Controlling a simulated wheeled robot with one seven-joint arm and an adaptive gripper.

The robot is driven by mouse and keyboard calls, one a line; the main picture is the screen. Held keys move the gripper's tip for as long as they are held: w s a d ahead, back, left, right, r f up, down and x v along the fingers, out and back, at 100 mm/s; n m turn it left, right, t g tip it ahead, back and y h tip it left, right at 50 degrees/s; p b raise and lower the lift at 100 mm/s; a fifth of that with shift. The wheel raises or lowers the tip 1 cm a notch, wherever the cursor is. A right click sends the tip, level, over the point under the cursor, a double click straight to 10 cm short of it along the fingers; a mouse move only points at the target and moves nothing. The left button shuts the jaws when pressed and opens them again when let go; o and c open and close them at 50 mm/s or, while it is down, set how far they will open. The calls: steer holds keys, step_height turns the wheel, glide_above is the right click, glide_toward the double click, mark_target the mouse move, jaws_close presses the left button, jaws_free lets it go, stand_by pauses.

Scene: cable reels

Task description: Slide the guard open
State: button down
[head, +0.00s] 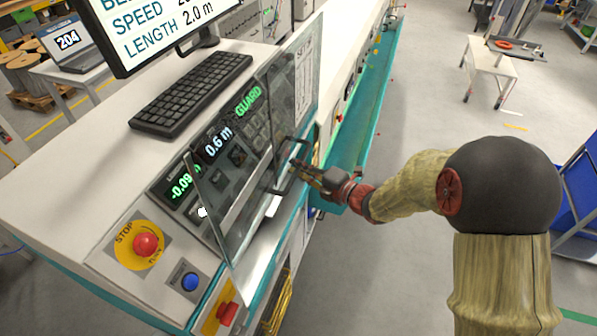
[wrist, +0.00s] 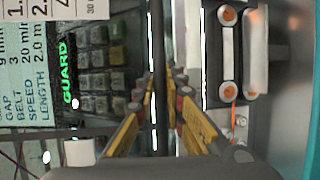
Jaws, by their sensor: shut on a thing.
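The guard (head: 232,218) is a clear, dark-edged sliding panel standing upright along the front of the machine's control panel. Its dark handle (head: 279,186) stands out on the aisle side. My gripper (head: 298,170) reaches in from the right and is shut on this handle. In the wrist view, the yellow-sided fingers of my gripper (wrist: 162,85) flank a dark upright bar, the handle (wrist: 158,45). The fingers hide part of the handle. A green GUARD readout (head: 248,101) shows behind the clear panel, and also in the wrist view (wrist: 67,75).
The machine top holds a keyboard (head: 192,94) and a monitor (head: 150,30). A red stop button (head: 145,244) and a blue button (head: 190,281) sit near its front corner. A teal trough (head: 368,110) runs along the machine. Open floor lies right of it.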

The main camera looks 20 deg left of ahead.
mark_target(287, 150)
steer(key=shift+r+p, duration=1.1)
steer(key=shift+r, duration=1.25)
steer(key=c, duration=1.8)
jaws_free()
steer(key=shift+f, duration=0.1)
steer(key=shift+c, duration=0.2)
steer(key=v, duration=1.2)
